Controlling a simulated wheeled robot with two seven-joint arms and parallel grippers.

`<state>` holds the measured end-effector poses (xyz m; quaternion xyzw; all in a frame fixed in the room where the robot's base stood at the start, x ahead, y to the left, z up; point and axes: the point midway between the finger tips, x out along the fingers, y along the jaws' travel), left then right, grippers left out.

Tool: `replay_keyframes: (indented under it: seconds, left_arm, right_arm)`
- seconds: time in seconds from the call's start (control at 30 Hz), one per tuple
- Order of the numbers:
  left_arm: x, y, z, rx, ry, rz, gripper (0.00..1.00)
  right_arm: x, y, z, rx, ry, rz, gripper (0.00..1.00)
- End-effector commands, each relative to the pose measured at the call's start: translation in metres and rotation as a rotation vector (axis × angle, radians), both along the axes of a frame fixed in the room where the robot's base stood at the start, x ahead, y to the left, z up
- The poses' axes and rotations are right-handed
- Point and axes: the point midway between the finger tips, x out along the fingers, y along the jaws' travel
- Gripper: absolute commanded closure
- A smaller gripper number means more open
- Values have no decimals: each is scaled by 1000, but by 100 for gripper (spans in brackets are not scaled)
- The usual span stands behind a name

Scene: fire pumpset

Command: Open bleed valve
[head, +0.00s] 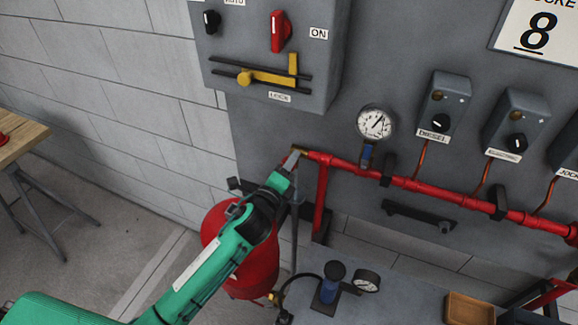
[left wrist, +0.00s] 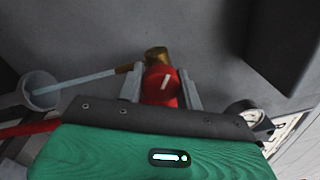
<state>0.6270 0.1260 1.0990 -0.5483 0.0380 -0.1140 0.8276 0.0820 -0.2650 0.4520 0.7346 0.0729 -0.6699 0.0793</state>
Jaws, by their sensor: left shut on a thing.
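The bleed valve sits at the left end of the red pipe (head: 430,188). Its brass end (head: 299,150) shows just past my left gripper (head: 291,160) in the head view. In the left wrist view, a round red knob (left wrist: 161,84) with a white mark lies between the two grey fingers of my left gripper (left wrist: 162,92). The fingers are shut on it from both sides. A brass fitting (left wrist: 156,55) shows just beyond the knob. In the head view my gripper hides most of the valve. My right gripper is not in view.
A pressure gauge (head: 374,122) stands above the pipe, right of the valve. A grey control box (head: 270,50) with a red switch hangs above. A red tank (head: 252,265) stands below, behind my left arm. A small wooden tray (head: 470,309) lies at lower right.

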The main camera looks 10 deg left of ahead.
Motion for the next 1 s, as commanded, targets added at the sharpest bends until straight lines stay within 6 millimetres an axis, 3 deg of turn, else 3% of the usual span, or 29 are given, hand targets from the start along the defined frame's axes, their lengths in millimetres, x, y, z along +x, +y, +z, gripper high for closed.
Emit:
replay_keyframes:
  seconds: [1.0]
  left_arm:
    - [0, 1, 3, -949, 183, 2, 87]
  right_arm:
    - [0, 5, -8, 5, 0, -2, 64]
